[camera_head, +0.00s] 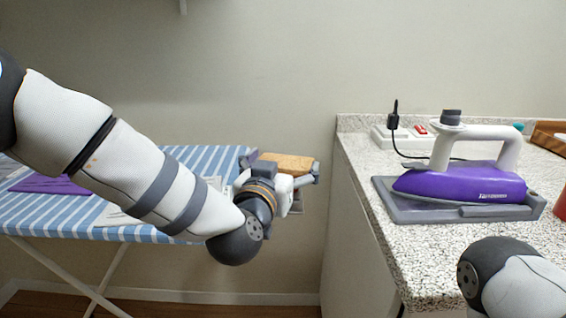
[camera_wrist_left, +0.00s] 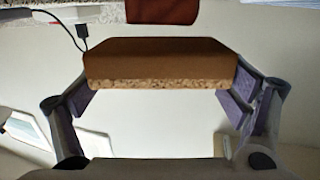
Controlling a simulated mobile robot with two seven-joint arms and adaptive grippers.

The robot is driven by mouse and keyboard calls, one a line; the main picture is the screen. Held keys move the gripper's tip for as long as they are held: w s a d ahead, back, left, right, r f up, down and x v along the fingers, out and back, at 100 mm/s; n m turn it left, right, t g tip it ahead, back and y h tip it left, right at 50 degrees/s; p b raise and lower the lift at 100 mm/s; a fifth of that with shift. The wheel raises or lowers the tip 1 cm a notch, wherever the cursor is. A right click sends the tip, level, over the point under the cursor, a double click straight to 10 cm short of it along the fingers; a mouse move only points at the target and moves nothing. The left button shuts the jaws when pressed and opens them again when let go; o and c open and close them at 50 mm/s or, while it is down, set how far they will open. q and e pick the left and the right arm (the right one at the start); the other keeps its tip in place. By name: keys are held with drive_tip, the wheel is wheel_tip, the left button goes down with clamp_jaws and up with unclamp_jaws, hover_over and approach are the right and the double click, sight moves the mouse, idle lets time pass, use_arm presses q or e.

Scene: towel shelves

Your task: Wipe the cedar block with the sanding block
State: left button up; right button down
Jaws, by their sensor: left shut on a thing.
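My left gripper (camera_head: 303,181) is shut on the sanding block, a tan block (camera_head: 287,162) held in the air by the right end of the ironing board. In the left wrist view the sanding block (camera_wrist_left: 160,62) spans the two fingers, with a brown face and a speckled cork-like edge. A reddish-brown thing (camera_wrist_left: 162,12) shows at the top of that view, cut off by the frame; I cannot tell whether it is the cedar block. The cedar block is not clearly seen in the head view. My right gripper is out of view.
A purple iron (camera_head: 460,182) rests on a grey stand on the speckled counter (camera_head: 400,235). A cable, a white power strip (camera_head: 395,140), a wooden thing (camera_head: 548,138) and a red thing (camera_head: 560,207) are there too. The striped ironing board (camera_head: 190,160) holds purple cloth (camera_head: 50,184).

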use_arm(q)
drive_tip(key=shift+f, duration=0.8)
drive_tip(key=shift+w, duration=0.1)
